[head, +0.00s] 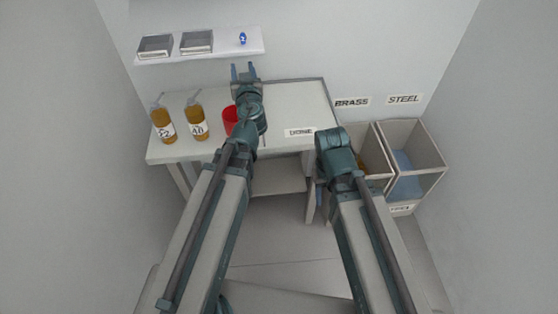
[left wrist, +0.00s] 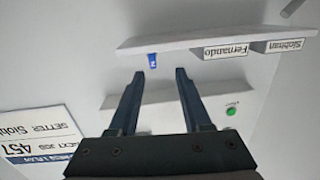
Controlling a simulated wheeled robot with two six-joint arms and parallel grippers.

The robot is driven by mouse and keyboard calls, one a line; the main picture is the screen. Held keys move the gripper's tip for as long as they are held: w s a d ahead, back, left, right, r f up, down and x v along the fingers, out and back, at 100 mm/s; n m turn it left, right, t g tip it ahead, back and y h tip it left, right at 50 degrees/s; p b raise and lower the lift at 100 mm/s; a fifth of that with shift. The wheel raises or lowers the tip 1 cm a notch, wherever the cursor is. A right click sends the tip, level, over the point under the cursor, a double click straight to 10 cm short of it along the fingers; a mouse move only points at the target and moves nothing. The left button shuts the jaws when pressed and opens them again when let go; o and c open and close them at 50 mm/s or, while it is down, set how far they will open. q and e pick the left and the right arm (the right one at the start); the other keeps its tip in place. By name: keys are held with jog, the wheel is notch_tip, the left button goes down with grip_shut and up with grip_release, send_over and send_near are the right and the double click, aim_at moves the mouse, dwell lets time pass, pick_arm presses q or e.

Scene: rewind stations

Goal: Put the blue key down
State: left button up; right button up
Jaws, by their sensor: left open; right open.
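The small blue key (head: 242,38) is on the white wall shelf (head: 225,50), to the right of two grey trays. In the left wrist view, which is upside down, the blue key (left wrist: 152,60) sits at the shelf (left wrist: 190,38) just beyond my fingertips. My left gripper (head: 243,68) is open and empty in front of the shelf, below the key in the head view. Its two fingers (left wrist: 160,72) are apart, with nothing between them. My right gripper (head: 333,145) is low at the table's right end. Its fingers are hidden from the head camera.
The trays (head: 155,46) (head: 197,42) carry the names Fernando and Siobhan. Two amber bottles (head: 163,124) (head: 196,122) and a red cup (head: 230,118) stand on the table (head: 300,105). Bins marked BRASS and STEEL (head: 425,150) are at the right. The table's right side is clear.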

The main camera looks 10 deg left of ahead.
pick_arm(q)
jog(key=s+d+f+m+g, duration=0.1)
jog(key=s+d+f+g, duration=0.2)
jog(key=s+f+g, duration=0.4)
jog(key=s+d+f+m+g, duration=0.1)
jog(key=s+d+f+g, duration=0.2)
jog(key=f, duration=0.5)
jog(key=s+d+f+m+g+h, duration=0.2)
jog(key=s+d+f+m+g, duration=0.1)
jog(key=s+d, duration=0.2)
jog(key=s+d+f+m+g+h, duration=0.2)
jog(key=s+d, duration=0.3)
jog(key=s, duration=0.5)
jog(key=shift+s+d+f+m+g+h, duration=0.25)
jog(key=shift+f+m+g+h, duration=0.2)
jog(key=shift+g, duration=0.25)
jog(key=shift+w+r, duration=0.1)
notch_tip(320, 180, up, 4)
jog(key=p, duration=0.4)
jog(key=shift+r, duration=0.15)
